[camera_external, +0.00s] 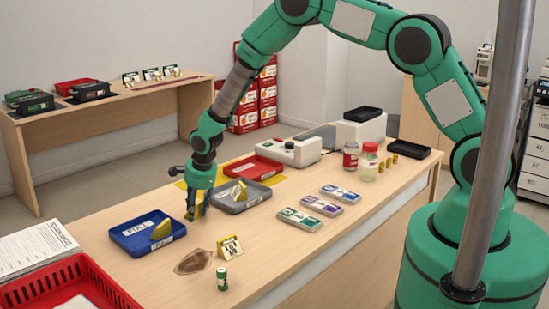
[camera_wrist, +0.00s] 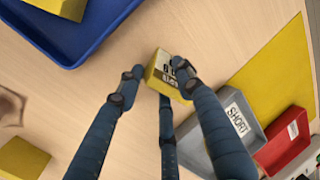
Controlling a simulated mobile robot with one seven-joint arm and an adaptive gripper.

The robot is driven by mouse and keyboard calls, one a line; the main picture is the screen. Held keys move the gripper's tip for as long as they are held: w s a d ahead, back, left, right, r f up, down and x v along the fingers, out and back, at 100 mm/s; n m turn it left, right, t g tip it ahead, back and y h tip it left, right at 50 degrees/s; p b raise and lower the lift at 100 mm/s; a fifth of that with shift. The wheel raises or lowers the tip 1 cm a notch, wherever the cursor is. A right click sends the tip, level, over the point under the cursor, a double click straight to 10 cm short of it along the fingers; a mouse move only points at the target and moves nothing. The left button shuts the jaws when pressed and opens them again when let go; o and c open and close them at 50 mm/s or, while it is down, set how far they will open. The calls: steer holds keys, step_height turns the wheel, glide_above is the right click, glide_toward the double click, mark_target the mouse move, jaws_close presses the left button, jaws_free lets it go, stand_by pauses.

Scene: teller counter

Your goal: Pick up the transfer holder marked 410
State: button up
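My gripper (camera_external: 194,206) is low over the counter, between the blue tray and the grey tray. In the wrist view its dark fingers (camera_wrist: 158,78) are around a small yellow holder (camera_wrist: 168,75) with a black-on-white label, which I cannot read surely. A finger overlaps the holder's edge; whether the fingers press on it is unclear. The holder shows partly behind the fingers in the external view (camera_external: 199,205). Another yellow holder (camera_external: 231,246) with a label stands near the front edge. A third yellow holder (camera_external: 161,230) leans in the blue tray (camera_external: 135,240).
The grey tray (camera_wrist: 242,120), labelled SHORT, and the red tray (camera_external: 253,168) lie right of my gripper. A brown patch (camera_external: 193,262) and a green cylinder (camera_external: 222,279) are in front. Coloured boxes (camera_external: 320,205) and jars (camera_external: 369,162) stand farther right. A red basket (camera_external: 75,285) is front left.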

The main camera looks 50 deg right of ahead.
steer(key=shift+c, duration=1.1)
steer(key=shift+r, duration=0.1)
steer(key=shift+r, duration=0.5)
steer(key=shift+p+v, duration=0.35)
steer(key=shift+v, duration=0.9)
steer(key=s+d, duration=0.1)
steer(key=s, duration=0.4)
steer(key=s+r, duration=0.1)
steer(key=s, duration=0.4)
steer(key=s+d, duration=0.1)
steer(key=s, duration=0.4)
steer(key=shift+s+d+r, duration=0.1)
steer(key=shift+d+r, duration=0.1)
steer(key=shift+d, duration=0.1)
steer(key=shift+c, duration=0.2)
